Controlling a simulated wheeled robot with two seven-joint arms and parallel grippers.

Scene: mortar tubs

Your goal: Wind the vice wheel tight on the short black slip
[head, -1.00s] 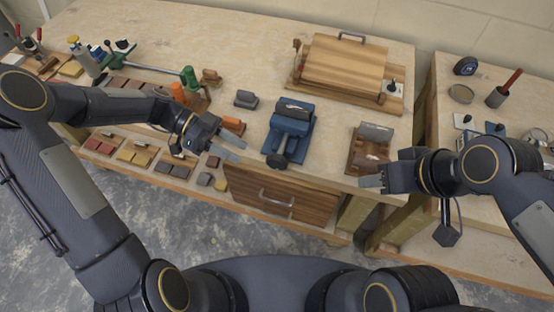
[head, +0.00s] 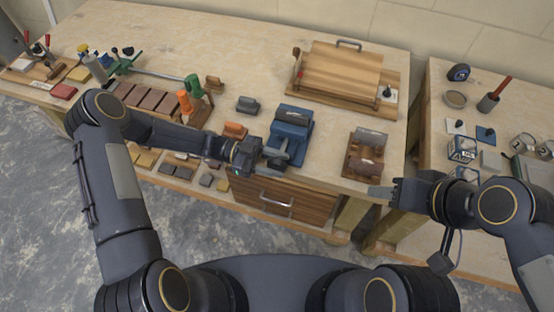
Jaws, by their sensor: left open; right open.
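The blue vice (head: 293,122) stands on the bench near its front edge, with a dark slip (head: 292,116) showing at its jaws. I cannot tell how tightly the jaws hold it. The vice wheel is at the front of the vice and is mostly hidden by my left gripper (head: 272,160). That gripper is open at the wheel; I cannot tell whether it touches. My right gripper (head: 380,192) is open and empty, in front of the bench's front edge and to the right of the vice.
A dark grey block (head: 247,105) lies left of the vice. A wooden holder (head: 364,165) with grey and brown pieces is at right. A wooden press (head: 340,75) stands behind. A drawer (head: 285,198) is below. A gap separates the right bench (head: 425,145).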

